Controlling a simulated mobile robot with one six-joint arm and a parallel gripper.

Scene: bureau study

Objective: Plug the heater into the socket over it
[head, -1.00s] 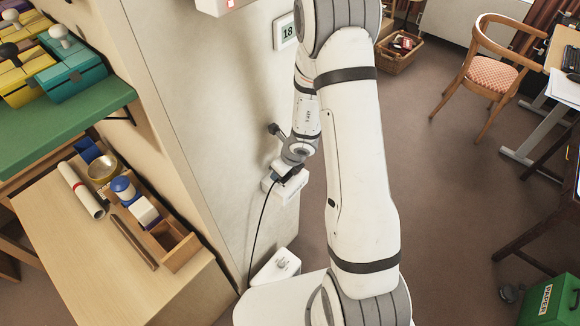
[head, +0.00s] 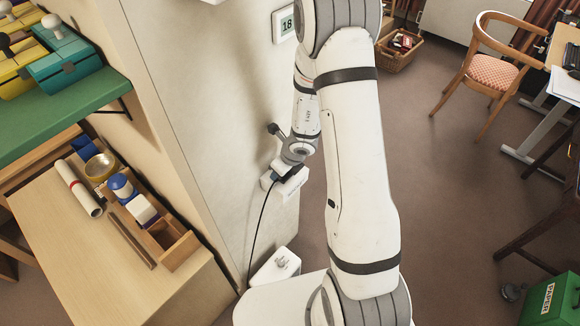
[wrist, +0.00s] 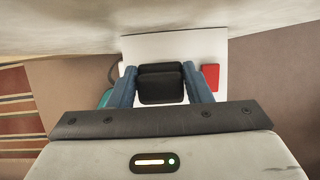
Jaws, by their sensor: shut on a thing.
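My gripper (head: 285,172) is down by the side wall, at a white socket box (head: 291,188). In the wrist view its two blue fingers are shut on a black plug (wrist: 160,88). The plug is in front of the white socket plate (wrist: 190,45), which has a red switch (wrist: 211,77) to its right. I cannot tell whether the pins are in the socket. A black cable (head: 253,235) runs from the gripper down the wall to the white heater (head: 268,272) below, which is partly hidden by my own body.
A wooden desk (head: 85,265) with an organiser tray stands to the left, under a green shelf (head: 75,115). A small display reading 18 (head: 286,24) is on the wall above. A chair (head: 487,65) and a green paper bin (head: 550,300) stand right. Floor between is clear.

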